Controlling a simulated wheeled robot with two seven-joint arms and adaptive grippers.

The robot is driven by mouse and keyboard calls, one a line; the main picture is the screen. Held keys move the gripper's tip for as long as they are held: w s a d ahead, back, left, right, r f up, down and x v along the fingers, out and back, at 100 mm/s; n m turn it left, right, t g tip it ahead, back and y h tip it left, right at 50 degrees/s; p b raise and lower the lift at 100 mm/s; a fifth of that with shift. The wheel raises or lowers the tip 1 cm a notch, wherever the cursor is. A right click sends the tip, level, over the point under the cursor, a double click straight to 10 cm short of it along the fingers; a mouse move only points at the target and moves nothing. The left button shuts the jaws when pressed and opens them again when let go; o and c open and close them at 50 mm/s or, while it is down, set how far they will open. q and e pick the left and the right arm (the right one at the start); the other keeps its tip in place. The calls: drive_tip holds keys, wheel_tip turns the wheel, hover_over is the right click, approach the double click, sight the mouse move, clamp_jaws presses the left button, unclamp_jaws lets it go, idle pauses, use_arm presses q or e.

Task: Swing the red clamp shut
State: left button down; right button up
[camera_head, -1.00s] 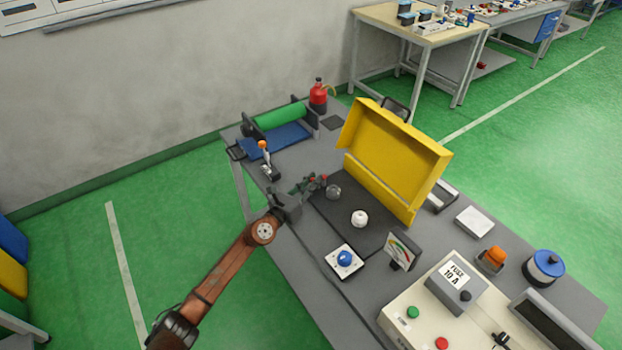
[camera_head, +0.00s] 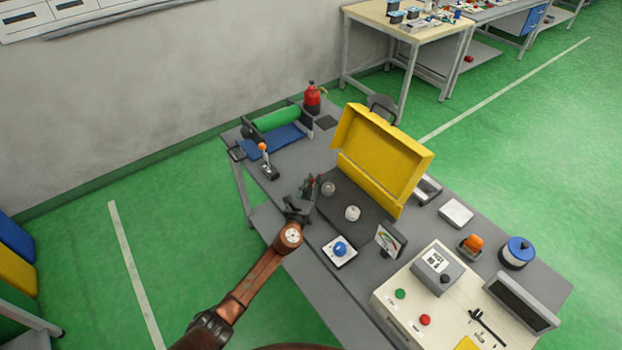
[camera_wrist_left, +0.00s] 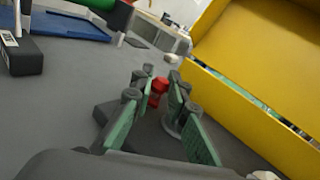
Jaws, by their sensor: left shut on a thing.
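The red clamp (camera_wrist_left: 158,88) shows in the left wrist view as a small red part between the green-padded fingers of my left gripper (camera_wrist_left: 160,98). The fingers are shut on it. In the head view my left gripper (camera_head: 311,184) is at the left edge of the black mat, with a little red at its tips. The fingers hide most of the clamp, so I cannot tell its exact angle. My right gripper is not in view.
A clear dome (camera_head: 328,188) and a white knob (camera_head: 352,213) sit close to the right of the gripper. The raised yellow lid (camera_head: 383,155) stands behind them. A blue-knobbed box (camera_head: 340,250) is nearer, and an orange-topped lever (camera_head: 265,160) stands to the left.

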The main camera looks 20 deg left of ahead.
use_arm(q)
drive_tip(key=shift+s+d+n+y+p, duration=0.1)
drive_tip(key=shift+d+n+y+p, duration=0.2)
drive_tip(key=shift+y, duration=0.25)
drive_tip(key=shift+d+n+y+p, duration=0.15)
drive_tip(key=shift+n+y+p, duration=0.25)
drive_tip(key=shift+y, duration=0.15)
drive_tip(key=shift+d+n+y, duration=0.15)
drive_tip(key=shift+n+y, duration=0.35)
drive_tip(key=shift+y, duration=0.3)
drive_tip(key=c, duration=1.9)
unclamp_jaws()
drive_tip(key=s, duration=0.4)
drive_tip(key=s+d, duration=0.1)
drive_tip(key=s, duration=0.3)
drive_tip(key=s+d, duration=0.1)
drive_tip(key=s, duration=0.2)
drive_tip(key=shift+s+d, duration=0.2)
drive_tip(key=shift+s, duration=0.2)
